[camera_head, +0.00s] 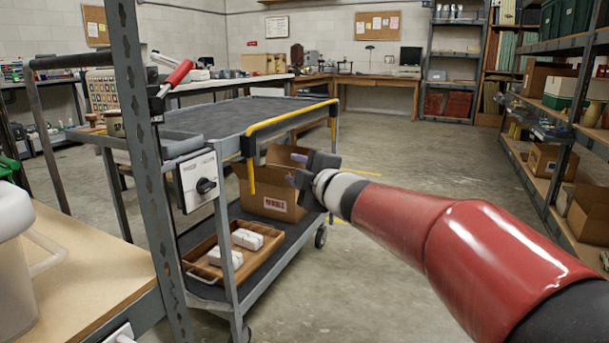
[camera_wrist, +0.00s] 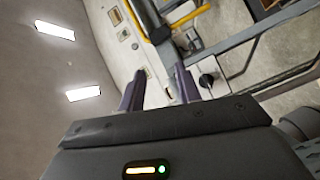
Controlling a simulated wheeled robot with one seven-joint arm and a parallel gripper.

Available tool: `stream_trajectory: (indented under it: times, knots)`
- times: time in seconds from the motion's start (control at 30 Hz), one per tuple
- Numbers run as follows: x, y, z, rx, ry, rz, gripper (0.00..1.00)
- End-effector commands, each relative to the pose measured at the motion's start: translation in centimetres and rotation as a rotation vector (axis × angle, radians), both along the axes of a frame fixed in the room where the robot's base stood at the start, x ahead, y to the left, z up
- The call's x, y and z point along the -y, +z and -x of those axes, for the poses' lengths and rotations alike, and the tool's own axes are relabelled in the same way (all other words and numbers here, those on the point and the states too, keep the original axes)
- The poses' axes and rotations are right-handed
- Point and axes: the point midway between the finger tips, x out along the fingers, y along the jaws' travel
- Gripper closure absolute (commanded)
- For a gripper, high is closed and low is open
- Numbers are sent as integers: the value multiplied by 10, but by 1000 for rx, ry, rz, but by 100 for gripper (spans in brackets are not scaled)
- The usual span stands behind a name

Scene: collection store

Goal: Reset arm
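My red arm reaches in from the lower right in the head view. The wrist view is tilted, with the wall, ceiling lights and part of the trolley beyond the fingers. The gripper appears apart from the cardboard box (camera_head: 270,197) behind it, though the exact distance is unclear.
A grey trolley (camera_head: 235,118) with a yellow handle (camera_head: 285,117) stands close by. Its lower shelf holds a wooden tray (camera_head: 210,272) with white items. A metal post (camera_head: 143,140) and wooden bench (camera_head: 80,265) are at left. Shelving (camera_head: 560,165) lines the right. The middle floor is clear.

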Motion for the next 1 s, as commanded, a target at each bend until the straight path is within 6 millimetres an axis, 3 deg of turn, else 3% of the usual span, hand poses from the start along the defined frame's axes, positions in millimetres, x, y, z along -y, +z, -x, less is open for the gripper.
stream_trajectory:
  times: [0.03,0.07,0.2,0.3,0.37,0.5,0.63,0.8,1.0]
  knots:
    - [37,17,15,-72,-138,-58,66]
    - [58,18,24,-126,-223,-99,66]
    - [144,0,86,-388,-570,-301,66]
    - [185,-27,145,-582,-775,-447,66]
    - [201,-46,183,-701,-879,-532,66]
    - [214,-88,265,-962,-1057,-700,66]
    - [210,-116,318,-1141,-1146,-796,66]
    - [204,-131,346,-1243,-1187,-842,66]
    - [204,-131,346,-1243,-1187,-842,66]
